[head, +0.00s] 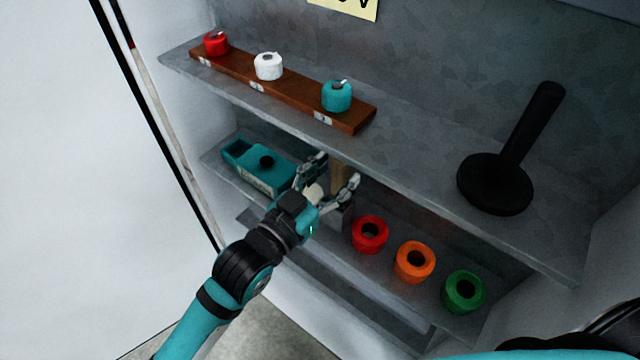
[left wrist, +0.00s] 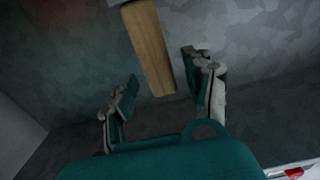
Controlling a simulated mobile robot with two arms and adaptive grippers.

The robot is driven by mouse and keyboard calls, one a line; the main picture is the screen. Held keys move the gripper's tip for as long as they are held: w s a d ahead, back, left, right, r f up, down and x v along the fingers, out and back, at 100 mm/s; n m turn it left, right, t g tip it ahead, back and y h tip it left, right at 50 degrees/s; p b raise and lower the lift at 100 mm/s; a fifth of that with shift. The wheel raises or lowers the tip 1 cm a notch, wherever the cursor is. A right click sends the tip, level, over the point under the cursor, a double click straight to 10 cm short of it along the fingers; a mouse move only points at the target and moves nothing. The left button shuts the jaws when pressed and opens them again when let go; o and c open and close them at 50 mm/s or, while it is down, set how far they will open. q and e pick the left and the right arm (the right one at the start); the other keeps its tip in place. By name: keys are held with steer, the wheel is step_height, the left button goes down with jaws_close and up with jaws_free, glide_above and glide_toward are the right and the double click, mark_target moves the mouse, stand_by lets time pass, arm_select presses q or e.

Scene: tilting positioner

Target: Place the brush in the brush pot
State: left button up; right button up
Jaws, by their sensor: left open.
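A light wooden handle (head: 339,178), which looks like the brush's, stands on the lower shelf. It also shows in the left wrist view as a wooden bar (left wrist: 150,50). A grey block-like part (head: 341,216) shows below the handle; I cannot tell if it is the brush pot or part of the brush. My left gripper (head: 335,171) is open, with its fingers on either side of the handle and no clear contact. It also shows in the left wrist view (left wrist: 160,78). My right gripper is not in view.
The upper shelf (head: 420,165) overhangs the gripper. It holds a wooden board (head: 300,95) with red, white and teal round pieces, and a black long-handled tool (head: 495,185). On the lower shelf are a teal box (head: 262,178) and red (head: 370,248), orange (head: 414,276) and green (head: 463,308) rings.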

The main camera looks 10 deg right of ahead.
arm_select(q)
steer(key=shift+r, duration=0.75)
steer(key=b+v, duration=0.1)
steer(key=v, duration=1.1)
steer(key=shift+f+b, duration=0.3)
steer(key=shift+f, duration=0.05)
